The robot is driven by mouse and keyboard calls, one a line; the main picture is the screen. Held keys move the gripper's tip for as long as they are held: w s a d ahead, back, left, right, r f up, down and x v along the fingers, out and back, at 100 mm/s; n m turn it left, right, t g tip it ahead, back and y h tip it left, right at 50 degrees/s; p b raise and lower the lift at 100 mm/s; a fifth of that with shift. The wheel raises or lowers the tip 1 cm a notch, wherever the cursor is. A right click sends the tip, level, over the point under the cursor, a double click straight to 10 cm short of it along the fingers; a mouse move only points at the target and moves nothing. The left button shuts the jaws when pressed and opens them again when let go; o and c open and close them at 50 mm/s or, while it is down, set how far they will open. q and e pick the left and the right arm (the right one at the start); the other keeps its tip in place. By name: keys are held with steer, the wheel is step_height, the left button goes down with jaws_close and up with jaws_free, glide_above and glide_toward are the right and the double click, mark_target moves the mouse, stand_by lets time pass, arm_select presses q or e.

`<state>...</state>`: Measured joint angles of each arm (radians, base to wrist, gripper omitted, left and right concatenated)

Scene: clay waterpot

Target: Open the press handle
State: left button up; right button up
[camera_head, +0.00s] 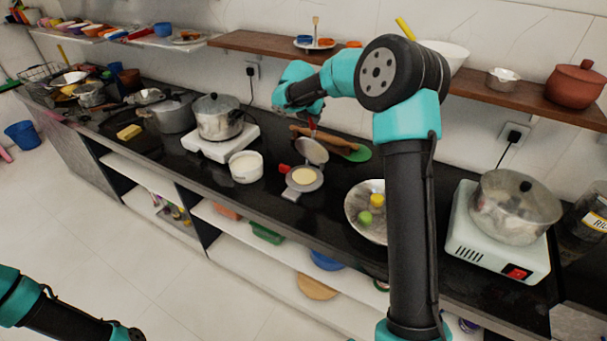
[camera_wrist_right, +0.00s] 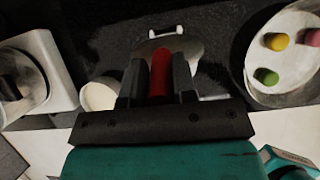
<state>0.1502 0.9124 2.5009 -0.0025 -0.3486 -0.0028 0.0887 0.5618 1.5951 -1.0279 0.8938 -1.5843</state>
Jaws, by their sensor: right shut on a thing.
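The press (camera_head: 304,180) sits near the front of the dark counter, with a pale round of dough (camera_head: 303,175) on its lower plate. Its upper plate (camera_head: 313,151) is raised and tilted up behind the lower plate. My right gripper (camera_head: 313,122) is above the upper plate and shut on the red press handle, which stands between the fingers in the right wrist view (camera_wrist_right: 161,74). The metal plate (camera_wrist_right: 190,47) shows beyond the fingers there. Only part of my left arm shows at the lower left; its gripper is out of frame.
A white pot (camera_head: 246,167) stands left of the press. A rolling pin (camera_head: 325,138) and a green paddle (camera_head: 358,154) lie behind it. A metal bowl (camera_head: 364,205) with small colored items stands to the right. A lidded pot (camera_head: 217,118) sits on a white stove.

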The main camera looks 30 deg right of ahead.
steer(key=shift+d, duration=0.15)
steer(key=shift+w+d+r, duration=0.1)
steer(key=shift+w+d, duration=0.4)
steer(key=shift+d, duration=0.25)
steer(key=shift+w+d+r, duration=0.1)
steer(key=shift+w+d, duration=0.35)
steer(key=shift+d, duration=0.3)
steer(key=d, duration=0.1)
steer(key=w+d, duration=0.1)
steer(key=d, duration=0.1)
steer(key=shift+w, duration=0.3)
